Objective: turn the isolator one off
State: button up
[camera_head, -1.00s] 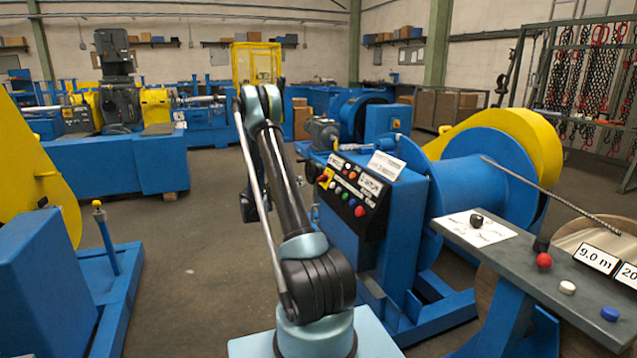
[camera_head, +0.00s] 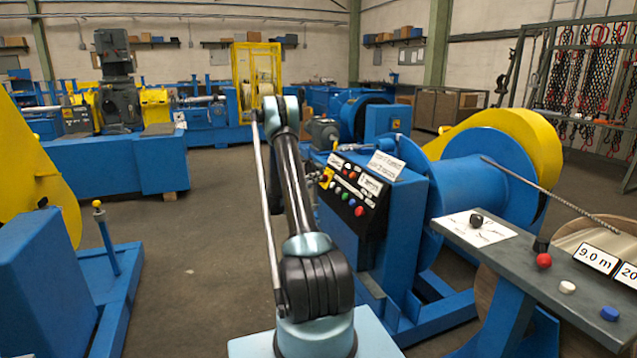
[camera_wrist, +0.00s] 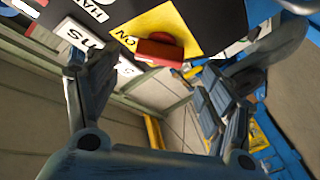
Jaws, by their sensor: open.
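The isolator shows in the wrist view as a red handle (camera_wrist: 160,50) on a yellow plate (camera_wrist: 182,25), with "ON" printed beside the handle. My gripper (camera_wrist: 143,78) is open and empty in the wrist view. Its two fingers stand apart to the left and right, below the handle in the picture. I cannot tell whether either finger touches the handle. In the head view my gripper is hidden behind my arm.
Several coloured buttons (camera_head: 352,202) line the panel beside the switch. A white sign (camera_head: 386,165) stands on top of the blue cabinet (camera_head: 397,235). A grey bench (camera_head: 530,262) with knobs is at the right. The floor (camera_head: 190,265) left of my arm is clear.

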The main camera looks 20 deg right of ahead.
jog(key=shift+x, duration=2.45)
jog(key=shift+c, duration=0.5)
jog(key=c, duration=1)
